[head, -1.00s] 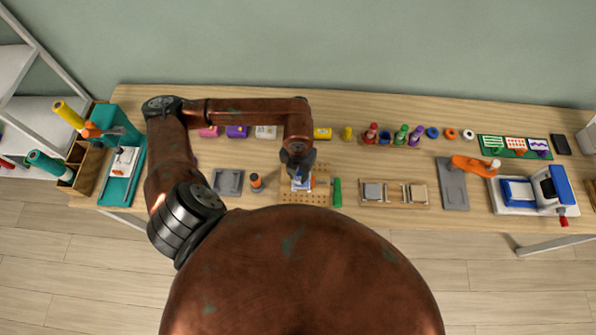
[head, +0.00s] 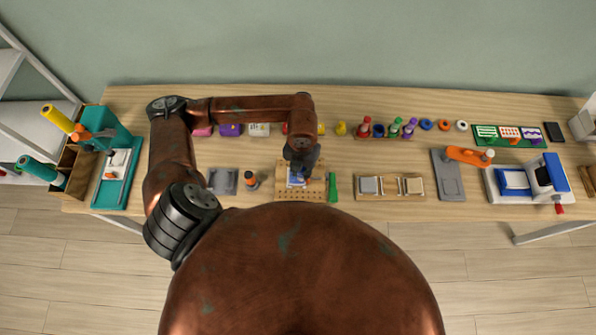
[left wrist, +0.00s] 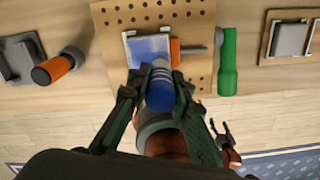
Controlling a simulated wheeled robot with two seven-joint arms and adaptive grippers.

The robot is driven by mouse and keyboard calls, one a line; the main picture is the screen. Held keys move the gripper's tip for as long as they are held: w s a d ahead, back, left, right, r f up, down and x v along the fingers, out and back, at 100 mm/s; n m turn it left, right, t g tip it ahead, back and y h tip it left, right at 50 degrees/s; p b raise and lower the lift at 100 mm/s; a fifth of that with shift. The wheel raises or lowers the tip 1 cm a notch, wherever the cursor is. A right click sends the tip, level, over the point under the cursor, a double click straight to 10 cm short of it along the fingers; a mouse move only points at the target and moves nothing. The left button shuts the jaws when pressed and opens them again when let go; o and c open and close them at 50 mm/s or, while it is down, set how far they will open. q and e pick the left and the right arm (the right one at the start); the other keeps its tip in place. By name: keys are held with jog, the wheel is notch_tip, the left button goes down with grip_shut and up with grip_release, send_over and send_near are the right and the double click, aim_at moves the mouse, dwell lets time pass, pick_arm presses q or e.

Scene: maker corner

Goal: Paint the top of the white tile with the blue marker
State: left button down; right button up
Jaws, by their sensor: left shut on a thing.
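The white tile (head: 291,183) lies on the wooden pegboard (head: 285,195). In the left wrist view much of the tile's top (left wrist: 145,46) is blue, with white along its left and top edges. An orange clamp (left wrist: 175,52) with a grey rod sits against its right side. My left gripper (head: 302,168) is over the tile's right part, shut on the blue marker (left wrist: 160,88). The marker's tip is hidden, so I cannot tell whether it touches the tile. My right gripper (left wrist: 221,128) shows small at the lower right of the left wrist view, over the floor, its fingers apart.
Colored bottles (head: 365,127) and blocks line the back.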

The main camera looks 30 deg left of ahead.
pick_arm(q)
jog(key=shift+w+a+b, duration=0.6)
jog(key=shift+w+a, duration=0.15)
jog(key=shift+w, duration=0.35)
jog(key=shift+a, duration=0.1)
jog(key=shift+s+a, duration=0.35)
jog(key=shift+a, duration=0.2)
jog(key=shift+s+a, duration=0.1)
jog(key=shift+s+a, duration=0.25)
jog(key=shift+a, duration=0.1)
jog(key=shift+s, duration=0.15)
